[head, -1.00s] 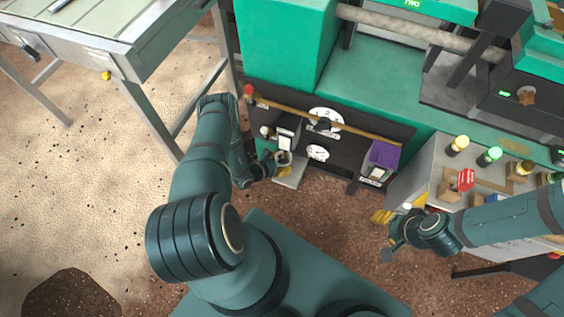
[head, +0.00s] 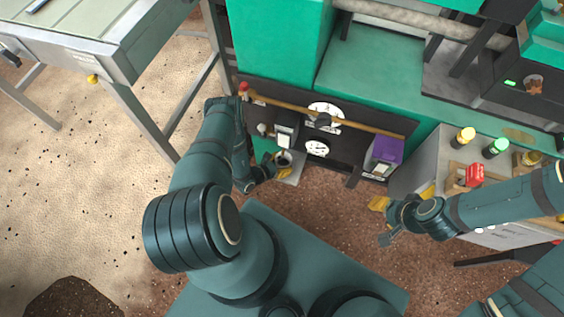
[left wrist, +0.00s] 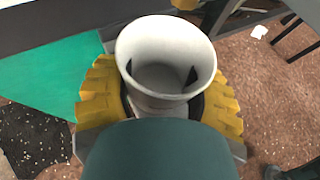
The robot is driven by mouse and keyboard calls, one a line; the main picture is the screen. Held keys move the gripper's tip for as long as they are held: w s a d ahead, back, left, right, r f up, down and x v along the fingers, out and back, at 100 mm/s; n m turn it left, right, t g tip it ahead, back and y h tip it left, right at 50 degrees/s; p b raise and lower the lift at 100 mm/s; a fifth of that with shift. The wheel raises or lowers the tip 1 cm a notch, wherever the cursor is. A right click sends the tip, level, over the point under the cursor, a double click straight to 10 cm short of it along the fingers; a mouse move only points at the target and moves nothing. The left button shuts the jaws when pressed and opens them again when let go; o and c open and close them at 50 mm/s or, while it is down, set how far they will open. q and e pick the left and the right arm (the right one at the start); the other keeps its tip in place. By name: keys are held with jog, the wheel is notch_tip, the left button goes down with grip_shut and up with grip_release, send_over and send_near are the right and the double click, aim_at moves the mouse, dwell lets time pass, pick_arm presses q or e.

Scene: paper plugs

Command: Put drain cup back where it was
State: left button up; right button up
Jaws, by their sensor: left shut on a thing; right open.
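The drain cup (left wrist: 165,65) is a pale, round, open-topped cup, and it looks empty in the left wrist view. My left gripper (left wrist: 160,108) is shut on it, with ribbed yellow finger pads on both sides. In the head view the cup (head: 284,159) is small and partly hidden by my left gripper (head: 278,163). My right gripper (head: 383,221) is open and empty, in front of the grey cabinet.
The dark panel carries white dials (head: 317,148), a wooden bar (head: 340,121) and a purple box (head: 386,150). A metal table (head: 110,45) stands at upper left. Brown floor lies between the arms.

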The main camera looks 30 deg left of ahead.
pick_arm(q)
jog(key=o, duration=1.2)
jog(key=shift+f, duration=0.15)
jog(key=shift+o, duration=0.2)
